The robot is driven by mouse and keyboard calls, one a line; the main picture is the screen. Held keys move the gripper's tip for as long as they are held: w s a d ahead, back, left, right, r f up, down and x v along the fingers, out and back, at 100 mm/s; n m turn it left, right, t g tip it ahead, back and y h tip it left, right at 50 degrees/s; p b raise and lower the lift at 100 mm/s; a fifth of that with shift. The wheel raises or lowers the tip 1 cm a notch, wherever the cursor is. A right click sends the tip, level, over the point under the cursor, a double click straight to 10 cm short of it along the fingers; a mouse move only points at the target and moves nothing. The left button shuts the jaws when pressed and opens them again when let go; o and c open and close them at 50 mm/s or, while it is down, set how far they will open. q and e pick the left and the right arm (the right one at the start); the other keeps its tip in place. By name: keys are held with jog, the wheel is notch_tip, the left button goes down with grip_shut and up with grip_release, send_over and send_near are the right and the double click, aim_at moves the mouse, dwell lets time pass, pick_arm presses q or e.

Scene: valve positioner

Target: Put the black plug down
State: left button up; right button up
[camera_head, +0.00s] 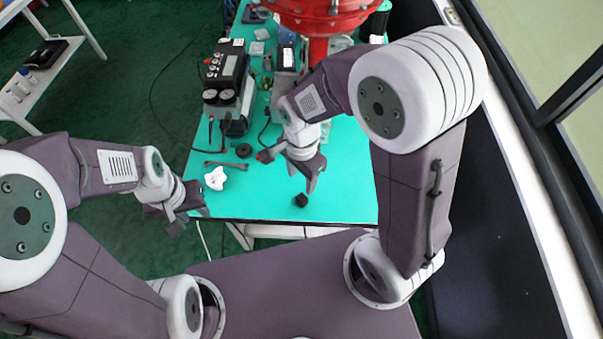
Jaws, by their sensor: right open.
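A small black plug (301,200) rests on the green table top (345,200) near its front edge. My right gripper (289,173) is open above the table, with its fingers spread. My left gripper (191,219) is at the table's front left corner, well to the left of the plug.
A white part (215,178), a black disc (243,150) and a dark bar lie on the table's left side. A positioner box with gauges (227,72) and a red valve body (322,15) stand behind. The table's front right is clear.

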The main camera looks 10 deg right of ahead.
jog(key=s+d+n+t, duration=0.1)
jog(key=s+d+n, duration=0.2)
jog(key=d+n, duration=0.5)
jog(key=shift+s+d+r+n, duration=0.2)
jog(key=shift+d+n, duration=0.1)
jog(key=shift+n, duration=1.7)
